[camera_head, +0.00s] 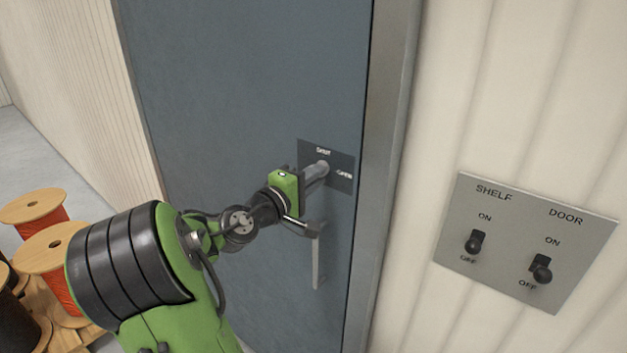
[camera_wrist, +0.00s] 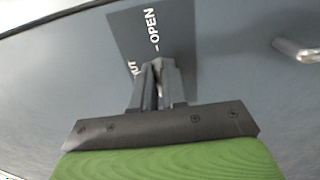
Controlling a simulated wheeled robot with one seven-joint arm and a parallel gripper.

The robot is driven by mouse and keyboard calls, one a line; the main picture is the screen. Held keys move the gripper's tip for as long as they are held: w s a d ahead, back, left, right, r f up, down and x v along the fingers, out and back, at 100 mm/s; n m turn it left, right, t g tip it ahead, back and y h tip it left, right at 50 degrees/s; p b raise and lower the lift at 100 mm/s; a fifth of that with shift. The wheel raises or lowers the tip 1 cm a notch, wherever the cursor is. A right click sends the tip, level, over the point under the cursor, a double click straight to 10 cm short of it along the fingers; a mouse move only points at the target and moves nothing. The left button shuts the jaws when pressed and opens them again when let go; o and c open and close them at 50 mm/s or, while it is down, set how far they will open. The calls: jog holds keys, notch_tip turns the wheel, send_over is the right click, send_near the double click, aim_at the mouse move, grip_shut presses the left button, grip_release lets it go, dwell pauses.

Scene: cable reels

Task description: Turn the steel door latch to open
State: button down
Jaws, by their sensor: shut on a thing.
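The steel door latch (camera_head: 322,168) sits on a dark plate (camera_head: 343,178) on the blue-grey door (camera_head: 255,75). The plate carries a label at its top and OPEN at its right. My gripper (camera_head: 313,178) reaches the plate from the left and is shut on the latch. In the wrist view my gripper's fingers (camera_wrist: 160,72) are close together in front of the plate (camera_wrist: 183,35), just below the word OPEN. The fingers hide most of the latch, and I cannot tell which label it points at.
A door pull handle (camera_head: 317,265) is just below the plate; it also shows in the wrist view (camera_wrist: 298,50). A switch panel (camera_head: 515,240) marked SHELF and DOOR is on the right wall. Wooden cable reels (camera_head: 50,245) stand at the lower left.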

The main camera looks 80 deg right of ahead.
dwell(0.3)
jog(key=c, duration=1.2)
grip_release()
jog(key=shift+o, duration=0.2)
jog(key=p+v, duration=0.1)
jog(key=v, duration=1.4)
jog(key=shift+w+a, duration=0.2)
jog(key=shift+a, duration=0.15)
